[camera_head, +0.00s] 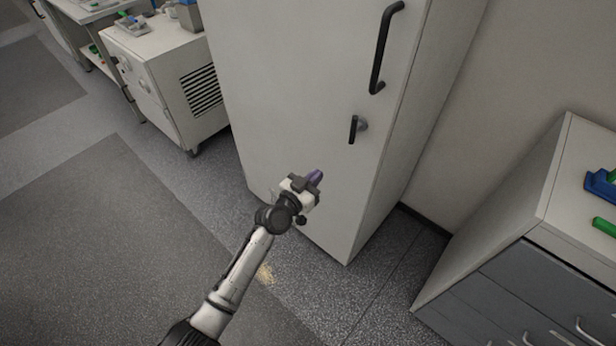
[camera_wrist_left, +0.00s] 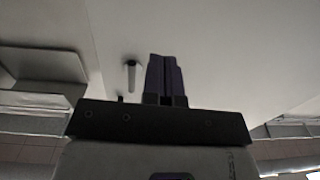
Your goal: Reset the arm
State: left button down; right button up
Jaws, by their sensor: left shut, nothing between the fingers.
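My left gripper (camera_head: 315,177) reaches in from the bottom of the head view, in front of the tall white cabinet (camera_head: 285,70). Its purple fingers are together with nothing between them. They also show together in the left wrist view (camera_wrist_left: 165,75), against a pale surface with a small handle (camera_wrist_left: 131,77) beside them. I cannot tell the exact gap to the cabinet door. The door carries a long black handle (camera_head: 378,50) and a small dark latch (camera_head: 354,128), both above and right of the gripper. My right gripper is in neither view.
A white wheeled unit with a vent (camera_head: 160,75) stands left of the cabinet. A drawer cabinet (camera_head: 545,285) with blue and green items on top stands at the right. Grey floor (camera_head: 90,240) is open at the left.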

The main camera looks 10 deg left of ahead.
pick_arm(q)
jog(key=s+f+g, duration=0.2)
jog(key=s+g, duration=0.4)
jog(key=s+a+r+y, duration=0.4)
jog(key=s+a+r, duration=0.1)
jog(key=r, duration=0.1)
jog(key=s+a+f+n+y+p, duration=0.1)
jog(key=s+a+n+y, duration=0.1)
jog(key=s+a, duration=0.45)
jog(key=s+a+f+n+y+p, duration=0.1)
jog(key=s+a+n+y, duration=0.15)
jog(key=s, duration=0.65)
jog(key=s+a+f+g, duration=0.1)
jog(key=s+f+g, duration=0.15)
jog(key=s, duration=0.45)
jog(key=s+a+f+g+p, duration=0.1)
jog(key=s+f, duration=0.3)
jog(key=s, duration=0.2)
jog(key=s+a+f+g, duration=0.1)
jog(key=s+f+g, duration=0.1)
jog(key=s+f, duration=0.35)
notch_tip(320, 180, up, 40)
jog(key=p, duration=3.8)
jog(key=shift+s+y, duration=0.2)
jog(key=shift+y, duration=0.25)
jog(key=shift+a+f, duration=0.1)
